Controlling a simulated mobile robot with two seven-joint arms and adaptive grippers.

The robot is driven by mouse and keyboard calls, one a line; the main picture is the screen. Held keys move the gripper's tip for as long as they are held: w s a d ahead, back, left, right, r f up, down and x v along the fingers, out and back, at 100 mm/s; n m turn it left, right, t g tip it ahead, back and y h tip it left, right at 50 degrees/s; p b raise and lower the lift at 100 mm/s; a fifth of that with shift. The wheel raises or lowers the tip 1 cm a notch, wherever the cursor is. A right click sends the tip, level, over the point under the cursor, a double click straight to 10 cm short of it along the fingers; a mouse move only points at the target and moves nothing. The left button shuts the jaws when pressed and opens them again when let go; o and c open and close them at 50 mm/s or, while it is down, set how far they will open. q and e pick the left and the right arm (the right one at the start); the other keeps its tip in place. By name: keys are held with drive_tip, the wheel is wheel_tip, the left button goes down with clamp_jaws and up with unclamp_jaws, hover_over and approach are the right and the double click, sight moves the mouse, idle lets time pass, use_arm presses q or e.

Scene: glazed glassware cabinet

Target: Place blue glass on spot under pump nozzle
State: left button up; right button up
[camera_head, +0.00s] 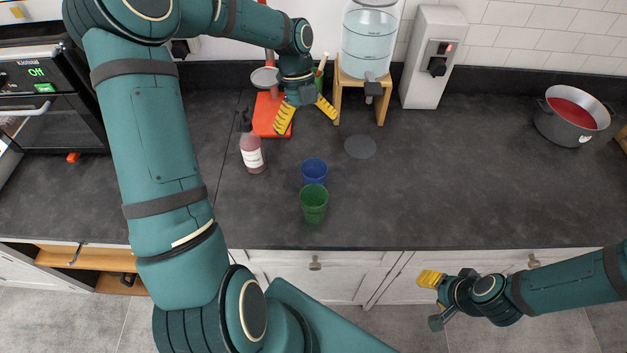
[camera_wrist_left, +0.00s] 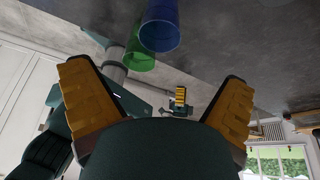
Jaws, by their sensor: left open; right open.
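The blue glass (camera_head: 314,168) stands on the dark counter, directly behind the green glass (camera_head: 314,205). The water dispenser (camera_head: 369,48) stands on a wooden stand at the back, with its dark pump nozzle (camera_head: 373,88) facing the front. A round dark spot (camera_head: 360,147) lies on the counter in front of it. My left gripper (camera_head: 308,124) is open and empty behind the blue glass. In the left wrist view the blue glass (camera_wrist_left: 160,27) shows beyond the spread fingers. My right gripper (camera_head: 432,300) is open and empty in front of the counter edge.
A pump bottle (camera_head: 251,153) stands left of the glasses. A red board (camera_head: 265,124) lies behind, partly under my left gripper. A white switch box (camera_head: 432,57) stands right of the dispenser, and a pot (camera_head: 572,117) at the far right.

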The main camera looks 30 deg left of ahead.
use_arm(q)
hover_over(314, 174)
drive_tip(key=s, duration=0.1)
wheel_tip(314, 174, down, 8)
drive_tip(key=shift+x, duration=2.65)
drive_tip(key=c, duration=1.3)
